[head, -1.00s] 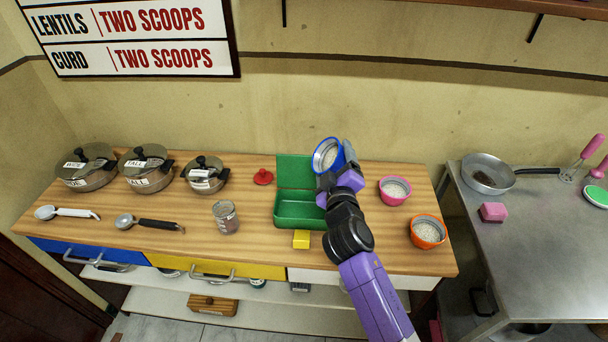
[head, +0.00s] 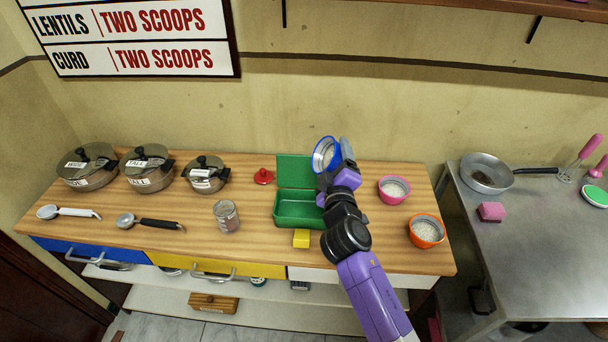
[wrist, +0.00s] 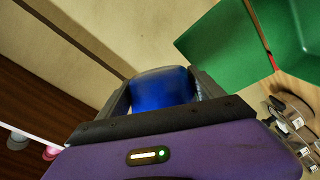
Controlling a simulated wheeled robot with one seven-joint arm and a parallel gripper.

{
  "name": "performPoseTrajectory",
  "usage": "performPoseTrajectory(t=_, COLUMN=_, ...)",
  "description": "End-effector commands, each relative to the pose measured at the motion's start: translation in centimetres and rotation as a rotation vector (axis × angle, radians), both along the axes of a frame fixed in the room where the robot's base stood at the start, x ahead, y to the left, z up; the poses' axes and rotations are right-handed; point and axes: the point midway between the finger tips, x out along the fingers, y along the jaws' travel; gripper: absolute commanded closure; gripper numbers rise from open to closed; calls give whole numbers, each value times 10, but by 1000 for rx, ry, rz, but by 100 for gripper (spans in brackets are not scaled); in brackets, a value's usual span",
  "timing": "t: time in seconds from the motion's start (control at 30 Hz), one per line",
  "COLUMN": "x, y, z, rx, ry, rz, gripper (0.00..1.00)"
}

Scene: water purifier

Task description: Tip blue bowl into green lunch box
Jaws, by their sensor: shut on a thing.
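The blue bowl (head: 327,154) is held in my gripper (head: 343,158), tilted to the left, with white contents visible inside. The wrist view shows the blue bowl (wrist: 163,88) between the two fingers of my gripper (wrist: 165,97). The green lunch box (head: 299,222) stands open on the wooden counter, its lid raised at the back. The bowl is above the right side of the lid. In the wrist view the green lunch box (wrist: 232,42) is to the upper right.
A pink bowl (head: 393,188) and an orange bowl (head: 427,231) stand to the right of my arm. A yellow block (head: 301,238) is in front of the box.

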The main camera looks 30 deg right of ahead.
Motion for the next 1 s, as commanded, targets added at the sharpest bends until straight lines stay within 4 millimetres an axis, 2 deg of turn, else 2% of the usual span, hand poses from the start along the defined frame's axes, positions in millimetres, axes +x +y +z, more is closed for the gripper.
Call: performPoseTrajectory(t=1.0, x=1, y=3, z=8, rx=-122, ry=44, rz=1, gripper=70)
